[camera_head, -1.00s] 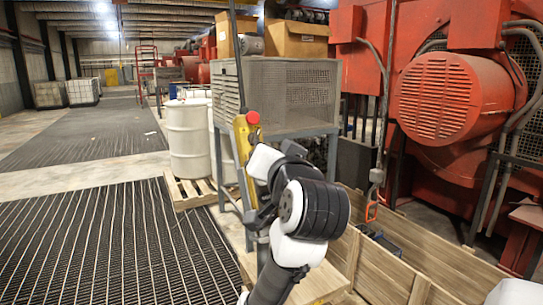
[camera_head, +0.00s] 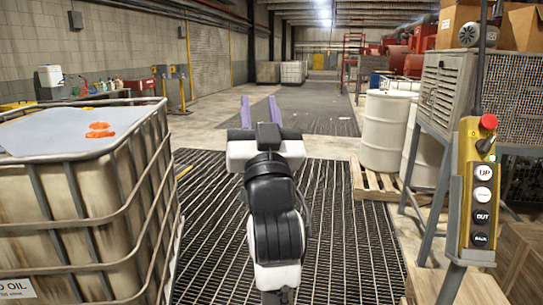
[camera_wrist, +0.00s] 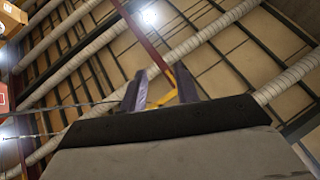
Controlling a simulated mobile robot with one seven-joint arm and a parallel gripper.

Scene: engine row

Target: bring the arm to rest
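My gripper (camera_head: 259,112) is in the middle of the head view, at the end of my raised arm. Its two purple fingers stand well apart with nothing between them. In the wrist view my gripper (camera_wrist: 160,90) points up toward the ceiling, its fingers apart and empty. No object touches the fingers.
A caged tank (camera_head: 90,200) with orange items on its top stands close at left. A yellow control pendant (camera_head: 478,185) with a red button hangs close at right. White drums (camera_head: 385,130) stand on a pallet (camera_head: 375,183) behind it. The grated aisle (camera_head: 345,230) ahead is clear.

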